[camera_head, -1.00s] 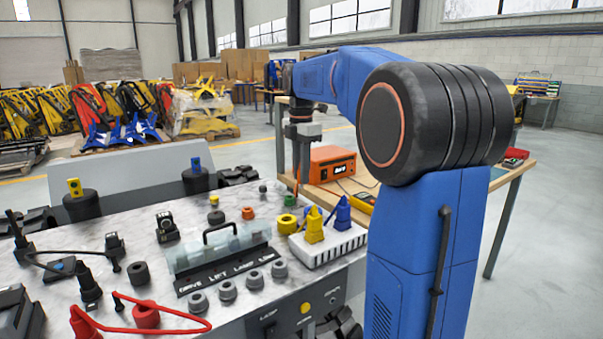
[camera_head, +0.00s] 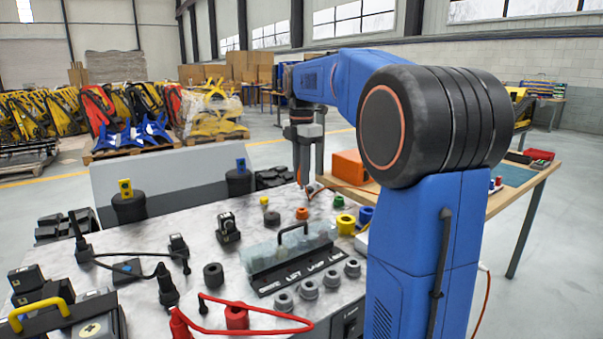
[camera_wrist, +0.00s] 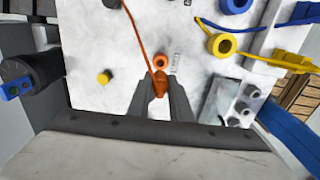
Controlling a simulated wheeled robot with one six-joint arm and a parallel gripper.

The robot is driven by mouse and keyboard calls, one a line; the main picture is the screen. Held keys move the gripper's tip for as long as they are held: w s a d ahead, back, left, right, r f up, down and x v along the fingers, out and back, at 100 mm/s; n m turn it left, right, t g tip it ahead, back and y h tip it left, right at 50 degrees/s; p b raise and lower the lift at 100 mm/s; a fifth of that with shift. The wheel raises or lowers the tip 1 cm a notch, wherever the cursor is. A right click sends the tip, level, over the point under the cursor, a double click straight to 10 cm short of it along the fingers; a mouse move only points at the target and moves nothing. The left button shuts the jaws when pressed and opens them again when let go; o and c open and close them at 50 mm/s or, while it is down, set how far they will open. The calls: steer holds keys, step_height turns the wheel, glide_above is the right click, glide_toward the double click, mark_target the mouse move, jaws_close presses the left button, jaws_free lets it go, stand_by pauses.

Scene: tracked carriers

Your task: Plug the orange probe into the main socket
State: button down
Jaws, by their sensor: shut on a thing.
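My gripper (camera_wrist: 160,98) is shut on the orange probe (camera_wrist: 160,82). An orange cable runs from the probe toward the upper left of the wrist view. An orange ring-shaped socket (camera_wrist: 160,61) sits on the pale panel just beyond the probe tip, with a small label (camera_wrist: 175,63) beside it. I cannot tell whether this is the main socket. In the head view, my gripper (camera_head: 307,185) hangs behind and above the orange socket (camera_head: 302,213). The probe is barely visible there and looks apart from the socket.
A yellow socket (camera_head: 346,224) and a blue one (camera_head: 365,216) stand right of the orange socket. A clear-covered switch block (camera_head: 290,262) with grey sockets is in front. A red cable (camera_head: 265,329) lies nearer. A yellow knob (camera_wrist: 104,77) is close by.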

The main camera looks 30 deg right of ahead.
mark_target(302, 188)
steer(key=shift+f, duration=2.75)
steer(key=shift+f, duration=1.35)
stand_by(0.4)
steer(key=c, duration=1.5)
jaws_free()
step_height(302, 188, up, 17)
steer(key=shift+r, duration=0.15)
steer(key=shift+s, duration=0.1)
